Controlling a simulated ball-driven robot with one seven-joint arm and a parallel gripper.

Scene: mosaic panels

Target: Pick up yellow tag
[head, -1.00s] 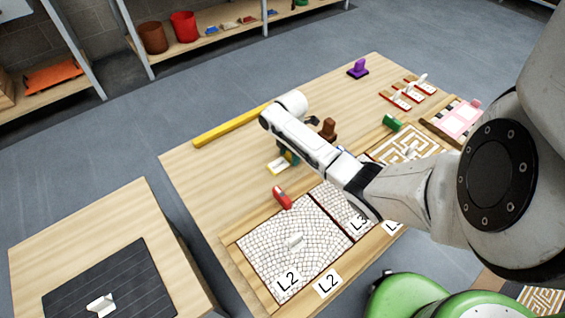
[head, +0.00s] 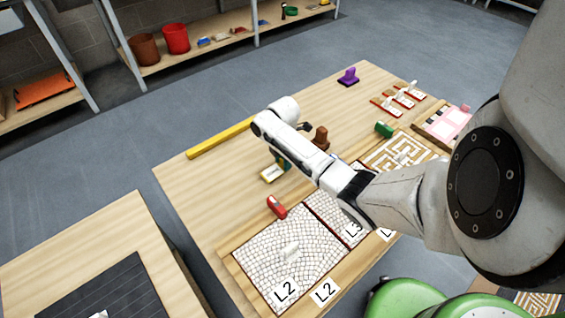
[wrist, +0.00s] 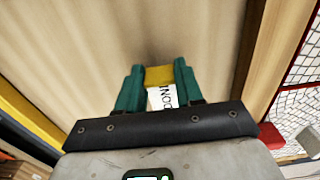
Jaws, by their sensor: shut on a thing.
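The yellow tag (wrist: 160,97) is a small piece with a yellow band and a white face bearing black letters, partly cut off by my gripper's body in the wrist view. My gripper (wrist: 158,76) has teal fingers, one on each side of the tag, shut on it. In the head view the tag (head: 269,174) shows white and yellow at the fingers (head: 283,163), below my arm's end. Whether it touches the wooden table (head: 215,185) or hangs just above it I cannot tell.
A yellow bar (head: 220,138) lies along the far left edge. A red piece (head: 277,206) and the L2 mosaic panel (head: 285,265) are in front. A brown piece (head: 321,138), a green block (head: 384,130) and a purple piece (head: 349,76) stand farther right and back.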

